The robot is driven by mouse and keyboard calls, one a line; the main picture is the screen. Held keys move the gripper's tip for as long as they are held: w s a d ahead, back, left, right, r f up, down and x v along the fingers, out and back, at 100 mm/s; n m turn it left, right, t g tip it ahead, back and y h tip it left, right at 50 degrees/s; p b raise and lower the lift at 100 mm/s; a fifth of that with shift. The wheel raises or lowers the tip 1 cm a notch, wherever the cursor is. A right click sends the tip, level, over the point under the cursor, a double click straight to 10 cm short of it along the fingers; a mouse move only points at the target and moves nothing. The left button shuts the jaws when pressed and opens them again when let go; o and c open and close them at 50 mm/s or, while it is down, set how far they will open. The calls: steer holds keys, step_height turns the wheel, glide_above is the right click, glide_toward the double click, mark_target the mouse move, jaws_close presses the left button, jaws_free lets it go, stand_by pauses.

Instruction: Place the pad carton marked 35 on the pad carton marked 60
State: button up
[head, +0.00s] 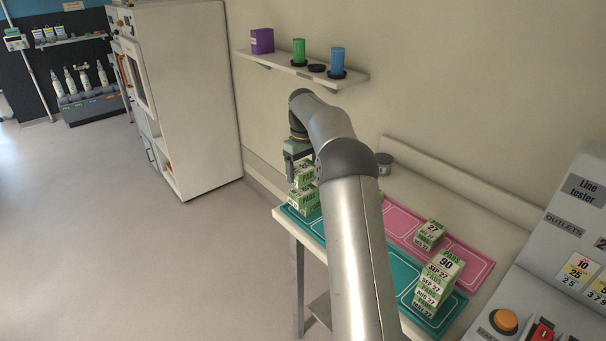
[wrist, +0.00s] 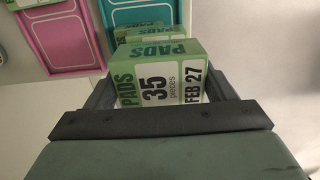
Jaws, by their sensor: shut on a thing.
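The pad carton marked 35 (wrist: 157,85) is a white and green box between my gripper's fingers in the wrist view. My gripper (head: 299,172) is shut on it over the far left end of the table, and the carton also shows in the head view (head: 304,175). Another green and white carton (head: 306,199) stands directly below it on a teal mat; its number is not readable. I cannot tell whether the two touch. Part of a carton (wrist: 140,32) shows behind the held one in the wrist view. No number 60 is readable in either view.
A stack topped by a carton marked 90 (head: 442,270) stands on the teal mat (head: 404,270) at the near right. A carton marked 27 (head: 430,233) is on the pink mat (head: 400,216). A wall shelf (head: 300,66) and a line tester (head: 565,245) flank the table.

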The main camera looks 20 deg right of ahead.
mark_target(303, 178)
steer(key=shift+w+f, duration=0.15)
steer(key=shift+f, duration=0.05)
steer(key=shift+w+d+f+p, duration=0.15)
steer(key=shift+f+p, duration=0.15)
steer(key=shift+f, duration=1.35)
steer(key=shift+f, duration=0.15)
steer(key=o, duration=1.1)
